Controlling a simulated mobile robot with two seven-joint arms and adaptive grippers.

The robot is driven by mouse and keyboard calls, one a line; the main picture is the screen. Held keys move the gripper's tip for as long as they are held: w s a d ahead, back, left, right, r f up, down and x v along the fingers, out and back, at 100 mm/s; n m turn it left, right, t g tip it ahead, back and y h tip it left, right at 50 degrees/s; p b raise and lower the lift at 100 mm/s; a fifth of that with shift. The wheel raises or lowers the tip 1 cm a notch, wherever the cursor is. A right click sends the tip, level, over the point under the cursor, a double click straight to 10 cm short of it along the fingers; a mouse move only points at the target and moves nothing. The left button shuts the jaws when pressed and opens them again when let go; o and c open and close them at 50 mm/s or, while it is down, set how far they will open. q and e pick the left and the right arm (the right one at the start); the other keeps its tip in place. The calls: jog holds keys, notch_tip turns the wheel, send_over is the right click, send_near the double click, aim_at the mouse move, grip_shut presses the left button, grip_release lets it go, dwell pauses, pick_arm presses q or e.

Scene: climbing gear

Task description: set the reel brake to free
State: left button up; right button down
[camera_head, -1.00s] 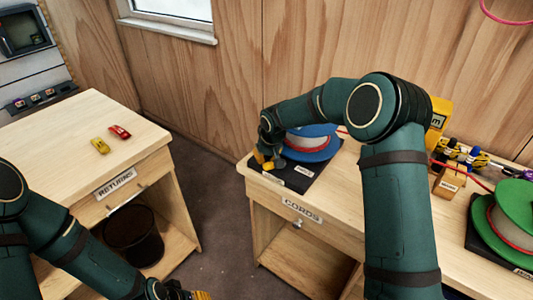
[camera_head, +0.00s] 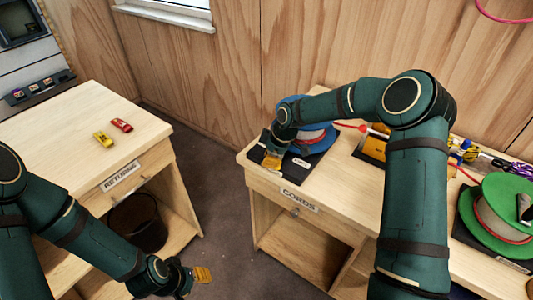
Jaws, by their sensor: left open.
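A blue reel (camera_head: 322,137) with pale and red cord stands on a black base plate (camera_head: 304,167) at the left end of the cords table. My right gripper (camera_head: 273,158) is at the left side of this reel, over the plate. I cannot tell whether it touches anything or whether its fingers are open, and the arm hides part of the reel. A green reel (camera_head: 508,205) on another black base is at the right. I cannot make out the brake or its setting on either reel. My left gripper (camera_head: 203,276) is open, low in front of the returns table.
A yellow box (camera_head: 373,148) and several coloured tools stand behind my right arm. The returns table (camera_head: 60,135) at the left holds a yellow and a red device. A dark bin (camera_head: 137,222) is below it.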

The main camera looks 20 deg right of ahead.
jog(key=shift+s+d+n, duration=0.2)
jog(key=shift+s+n, duration=0.1)
jog(key=shift+n, duration=0.4)
jog(key=shift+w, duration=0.1)
jog(key=shift+w+d, duration=0.5)
jog(key=shift+d, duration=0.05)
